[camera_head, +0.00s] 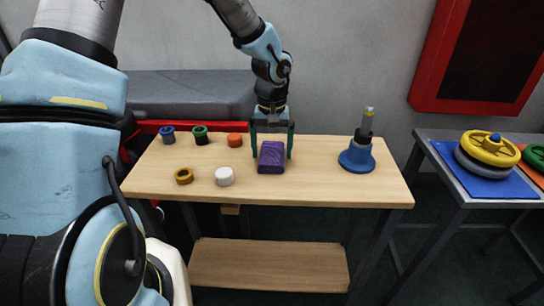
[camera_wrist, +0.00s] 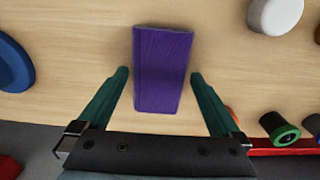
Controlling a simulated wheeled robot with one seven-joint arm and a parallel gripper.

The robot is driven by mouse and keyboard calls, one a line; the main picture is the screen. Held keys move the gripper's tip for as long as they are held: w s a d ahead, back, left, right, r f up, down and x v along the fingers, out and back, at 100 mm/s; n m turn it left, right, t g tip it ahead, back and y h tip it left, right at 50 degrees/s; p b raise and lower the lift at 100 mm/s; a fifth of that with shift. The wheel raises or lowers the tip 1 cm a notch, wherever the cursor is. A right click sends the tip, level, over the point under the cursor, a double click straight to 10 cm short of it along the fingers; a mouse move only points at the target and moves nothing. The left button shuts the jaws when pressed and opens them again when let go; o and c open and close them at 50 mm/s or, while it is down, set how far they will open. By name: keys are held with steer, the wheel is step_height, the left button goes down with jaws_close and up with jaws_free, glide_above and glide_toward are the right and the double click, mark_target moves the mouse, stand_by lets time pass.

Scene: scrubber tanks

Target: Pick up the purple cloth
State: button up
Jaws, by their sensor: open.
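The purple cloth (camera_head: 271,157) is a folded, block-shaped bundle lying on the wooden table (camera_head: 330,185), near its middle. It also shows in the wrist view (camera_wrist: 161,68), with its lower part between the two fingers. My gripper (camera_head: 271,156) comes down from above and behind the cloth in the head view. In the wrist view my gripper (camera_wrist: 159,72) is open, with one green finger on each side of the cloth. A gap shows between each finger and the cloth. Nothing is held.
Blue (camera_head: 167,134), green (camera_head: 200,135), orange (camera_head: 235,140), yellow (camera_head: 184,176) and white (camera_head: 224,176) round pieces stand left of the cloth. A blue-based post (camera_head: 357,153) stands to the right. A second table (camera_head: 467,190) holds a yellow wheel (camera_head: 490,147).

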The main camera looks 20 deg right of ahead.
mark_target(272, 152)
steer(key=shift+c, duration=0.2)
steer(key=c, duration=1)
step_height(272, 152, up, 10)
steer(key=shift+r, duration=0.1)
steer(key=shift+c, duration=0.2)
